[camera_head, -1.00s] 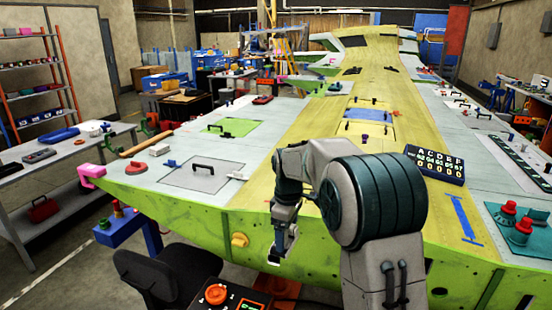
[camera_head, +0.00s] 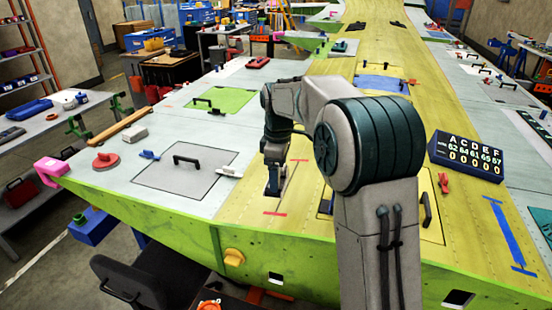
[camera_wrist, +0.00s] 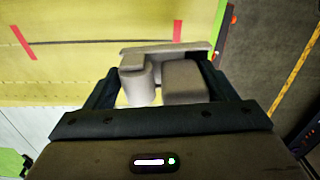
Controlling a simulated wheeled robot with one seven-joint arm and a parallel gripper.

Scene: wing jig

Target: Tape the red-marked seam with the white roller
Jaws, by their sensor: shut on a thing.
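The red-marked seam runs along the yellow wing skin, with a far red mark (camera_head: 299,160) and a near red mark (camera_head: 275,213). In the wrist view it is a thin dark line (camera_wrist: 95,41) between two red marks. My gripper (camera_head: 273,188) is at the seam, between the marks in the head view. In the wrist view my gripper (camera_wrist: 165,95) is shut on a pale grey-white tool, which appears to be the white roller (camera_wrist: 185,78). Its front edge is close to the right-hand red mark. I cannot tell whether it touches the skin.
A blue-marked strip (camera_head: 510,235) lies at the right. A dark number board (camera_head: 466,156) stands on the wing. A grey panel with a black handle (camera_head: 186,182) and a red disc (camera_head: 105,160) lie left. A black chair (camera_head: 140,285) stands below the front edge.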

